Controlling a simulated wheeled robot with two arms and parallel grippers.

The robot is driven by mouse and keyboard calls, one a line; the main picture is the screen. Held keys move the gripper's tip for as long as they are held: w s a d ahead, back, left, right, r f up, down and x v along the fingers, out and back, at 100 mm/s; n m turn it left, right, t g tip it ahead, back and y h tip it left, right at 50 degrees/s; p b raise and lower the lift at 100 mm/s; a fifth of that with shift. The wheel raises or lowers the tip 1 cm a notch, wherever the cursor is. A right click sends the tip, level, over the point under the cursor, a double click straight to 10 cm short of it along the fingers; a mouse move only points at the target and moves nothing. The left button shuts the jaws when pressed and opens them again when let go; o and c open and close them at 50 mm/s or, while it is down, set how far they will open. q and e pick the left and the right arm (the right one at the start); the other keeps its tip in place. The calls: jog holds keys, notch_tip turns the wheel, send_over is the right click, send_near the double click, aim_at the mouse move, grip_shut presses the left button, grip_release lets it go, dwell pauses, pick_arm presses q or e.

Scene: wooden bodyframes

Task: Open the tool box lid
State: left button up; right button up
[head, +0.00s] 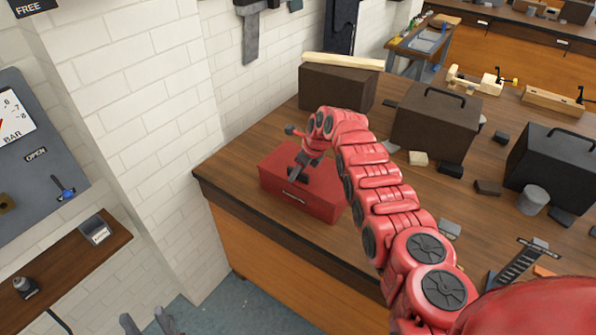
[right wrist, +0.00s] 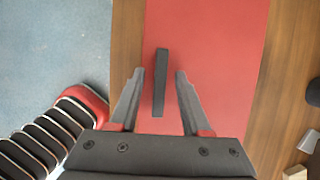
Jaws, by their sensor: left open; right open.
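The red tool box (head: 326,207) sits shut near the front left corner of the wooden workbench. My right gripper (head: 292,178) is over its lid, with the arm reaching in from the right. In the right wrist view the flat red lid (right wrist: 215,70) lies below, with a dark bar handle (right wrist: 160,65) on it. The open fingers of my right gripper (right wrist: 158,73) stand on either side of the handle, with gaps showing on both sides. Whether the fingers are down at handle height is unclear. My left gripper (head: 147,324) is open and empty at the bottom left, over the floor.
The workbench (head: 235,180) has a dark brown case (head: 335,90) behind the tool box and another brown case (head: 435,120) with a handle. A black case (head: 550,170) and small blocks lie further right. A wall shelf (head: 60,265) is at the left.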

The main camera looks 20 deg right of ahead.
grip_shut()
dwell(1.3)
